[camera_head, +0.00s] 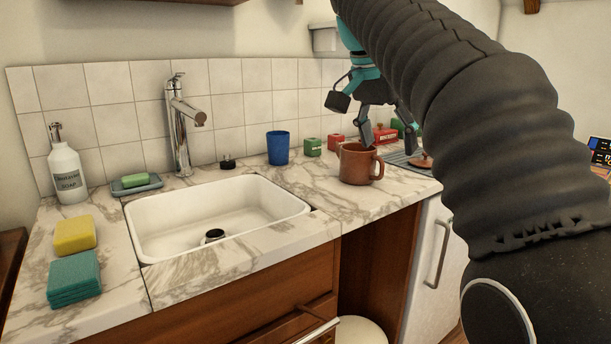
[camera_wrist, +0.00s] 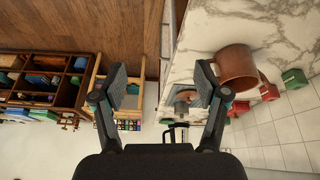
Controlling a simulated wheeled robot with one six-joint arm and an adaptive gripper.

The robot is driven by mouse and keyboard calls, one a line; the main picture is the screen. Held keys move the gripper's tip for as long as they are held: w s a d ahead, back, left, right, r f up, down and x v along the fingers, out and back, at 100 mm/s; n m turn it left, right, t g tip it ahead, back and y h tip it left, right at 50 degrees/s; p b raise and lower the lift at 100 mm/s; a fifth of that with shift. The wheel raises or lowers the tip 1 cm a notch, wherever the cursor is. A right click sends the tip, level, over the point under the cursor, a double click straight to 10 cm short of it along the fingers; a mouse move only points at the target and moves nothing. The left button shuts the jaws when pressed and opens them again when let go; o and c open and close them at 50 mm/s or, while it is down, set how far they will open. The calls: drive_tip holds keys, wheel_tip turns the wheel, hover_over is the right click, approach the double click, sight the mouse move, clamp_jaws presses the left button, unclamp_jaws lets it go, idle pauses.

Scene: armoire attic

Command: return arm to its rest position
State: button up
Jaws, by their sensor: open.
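My gripper (camera_head: 371,118) is open, with its fingers spread wide, above the right part of the marble counter (camera_head: 300,185). In the wrist view my gripper (camera_wrist: 165,90) has nothing between its fingers. A brown mug (camera_head: 357,165) stands upright on the counter just below my gripper in the head view. In the wrist view the mug (camera_wrist: 236,68) is to the right of the right finger. I cannot tell whether that finger touches it. My dark arm covers the right side of the head view and hides part of the counter's end.
A white sink (camera_head: 215,215) with a chrome tap (camera_head: 182,120) is at the left. A blue cup (camera_head: 278,147), a green block (camera_head: 313,147) and red blocks stand along the tiled wall. A soap bottle (camera_head: 66,170) and sponges (camera_head: 75,235) are at far left. Wooden shelves (camera_wrist: 50,80) show in the wrist view.

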drive_tip(key=s+d+f+n+t+y, duration=0.1)
drive_tip(key=s+f+n, duration=0.3)
drive_tip(key=s+f, duration=0.6)
drive_tip(key=s+d+f+n+t+y, duration=0.1)
drive_tip(key=s+f+n, duration=0.3)
drive_tip(key=s+f, duration=0.7)
wheel_tip(320, 180, down, 9)
drive_tip(key=shift+s+d+r+n+t+y, duration=0.15)
drive_tip(key=shift+s+r+n+t+y, duration=0.2)
drive_tip(key=shift+y, duration=0.35)
drive_tip(key=shift+w+f, duration=0.1)
drive_tip(key=shift+f, duration=0.05)
